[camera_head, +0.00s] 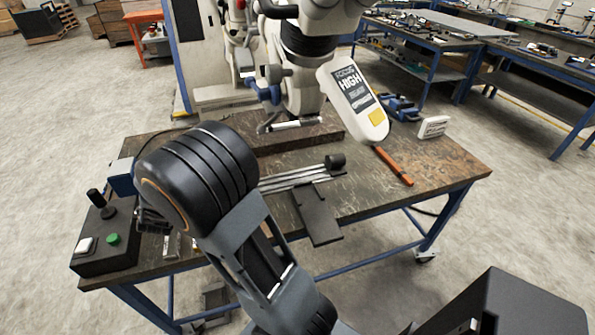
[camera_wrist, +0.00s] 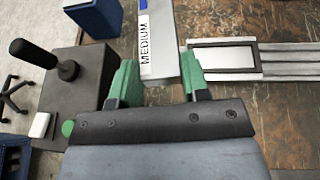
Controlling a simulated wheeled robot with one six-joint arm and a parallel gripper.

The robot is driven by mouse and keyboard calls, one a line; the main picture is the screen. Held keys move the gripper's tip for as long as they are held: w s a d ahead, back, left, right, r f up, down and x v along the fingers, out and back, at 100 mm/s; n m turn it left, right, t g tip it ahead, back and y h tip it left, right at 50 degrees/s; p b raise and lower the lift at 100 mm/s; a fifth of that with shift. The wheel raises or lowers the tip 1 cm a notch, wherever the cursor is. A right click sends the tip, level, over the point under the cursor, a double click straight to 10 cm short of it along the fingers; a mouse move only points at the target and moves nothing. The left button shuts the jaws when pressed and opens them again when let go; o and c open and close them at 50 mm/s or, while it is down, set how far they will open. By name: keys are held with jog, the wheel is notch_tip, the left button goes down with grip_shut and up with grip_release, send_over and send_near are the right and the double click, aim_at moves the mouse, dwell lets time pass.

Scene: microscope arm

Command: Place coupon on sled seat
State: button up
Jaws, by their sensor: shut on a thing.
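My gripper (camera_wrist: 158,80) has green fingers closed on the sides of a grey metal bar labelled MEDIUM (camera_wrist: 160,50), which appears to be the coupon. The bar points away from the fingers, with a blue mark beside its label. Just right of the right finger, a dark-framed rectangle with a bright silver face (camera_wrist: 224,57) sits at the left end of the rails and looks like the sled seat. The bar is beside it, not on it. In the head view my arm hides the fingers, the bar and the seat; the silver rails (camera_head: 290,180) show right of my arm.
A black control box (camera_head: 105,240) with a joystick (camera_wrist: 48,58) and green button stands left of the gripper. A blue block (camera_wrist: 95,16) is at upper left. A black knob (camera_head: 335,161), an orange bar (camera_head: 393,166) and the microscope's FOCUS HIGH panel (camera_head: 354,103) are to the right.

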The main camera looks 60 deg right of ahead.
jog(key=w+d+m+g+h+b, duration=0.1)
jog(key=w+d+m+g+h, duration=0.25)
jog(key=d, duration=0.85)
jog(key=m+g+h+b, duration=0.3)
jog(key=m+g+b, duration=0.1)
jog(key=m+g, duration=0.7)
send_over(276, 164)
notch_tip(276, 164, down, 10)
jog(key=shift+s+f, duration=0.1)
jog(key=shift+s, duration=0.05)
jog(key=shift+f, duration=2.25)
jog(key=shift+f, duration=0.2)
jog(key=o, duration=1.1)
jog(key=shift+y, duration=0.25)
jog(key=shift+o, duration=0.2)
